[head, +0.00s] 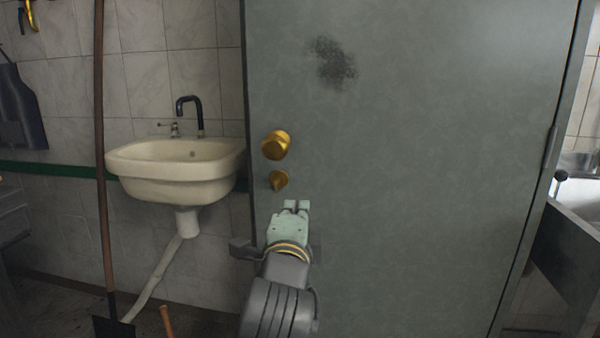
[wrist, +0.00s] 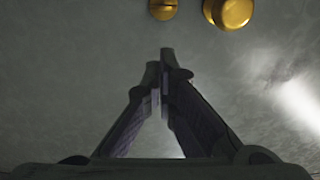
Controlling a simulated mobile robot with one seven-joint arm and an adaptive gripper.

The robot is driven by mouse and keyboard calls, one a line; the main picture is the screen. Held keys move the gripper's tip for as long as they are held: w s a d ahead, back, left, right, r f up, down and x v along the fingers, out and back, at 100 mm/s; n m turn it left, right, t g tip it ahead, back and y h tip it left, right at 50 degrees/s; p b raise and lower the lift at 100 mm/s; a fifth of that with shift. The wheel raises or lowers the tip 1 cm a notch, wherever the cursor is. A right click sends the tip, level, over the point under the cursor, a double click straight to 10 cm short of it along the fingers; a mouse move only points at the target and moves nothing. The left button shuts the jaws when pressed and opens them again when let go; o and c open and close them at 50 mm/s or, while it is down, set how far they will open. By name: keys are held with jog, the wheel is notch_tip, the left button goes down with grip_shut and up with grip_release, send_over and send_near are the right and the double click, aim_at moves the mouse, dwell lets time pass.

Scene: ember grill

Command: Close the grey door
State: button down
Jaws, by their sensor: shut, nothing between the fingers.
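The grey door (head: 420,170) fills the middle and right of the head view, its free edge on the left next to the sink and its hinge side on the right. A round brass knob (head: 277,145) and a smaller brass latch (head: 278,181) sit near the free edge. Both also show at the top of the wrist view, the knob (wrist: 229,12) and the latch (wrist: 163,8). My gripper (head: 296,205) is shut and empty, in front of the door just below the latch. I cannot tell whether its fingertips touch the door.
A cream wall sink (head: 175,170) with a dark tap stands left of the door. A long wooden-handled shovel (head: 104,150) stands upright at the left. A metal sink counter (head: 572,225) is beyond the hinge side at the right.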

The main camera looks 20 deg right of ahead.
aim_at(301, 181)
jog(key=p+x, duration=0.6)
jog(key=x, duration=0.5)
jog(key=shift+w+r+p, duration=0.1)
jog(key=shift+w+p, duration=0.1)
jog(key=shift+p, duration=0.1)
jog(key=shift+w, duration=0.1)
